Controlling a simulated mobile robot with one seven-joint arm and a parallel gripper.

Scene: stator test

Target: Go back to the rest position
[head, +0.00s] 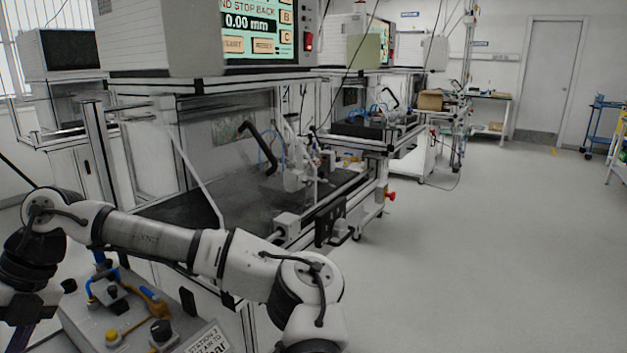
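My arm reaches from the left edge across the lower left of the head view, in front of a test station. It bends down at a joint near the bottom middle. My gripper is out of the picture below the bottom edge, so its state and anything in it are hidden. No separate marker of a rest position shows.
A control panel (128,322) with knobs and buttons sits under my arm. The test bench (185,205) with its screen (255,30) stands close behind it. More benches stand farther back. The grey floor (480,260) at right is clear, up to a blue trolley (600,125).

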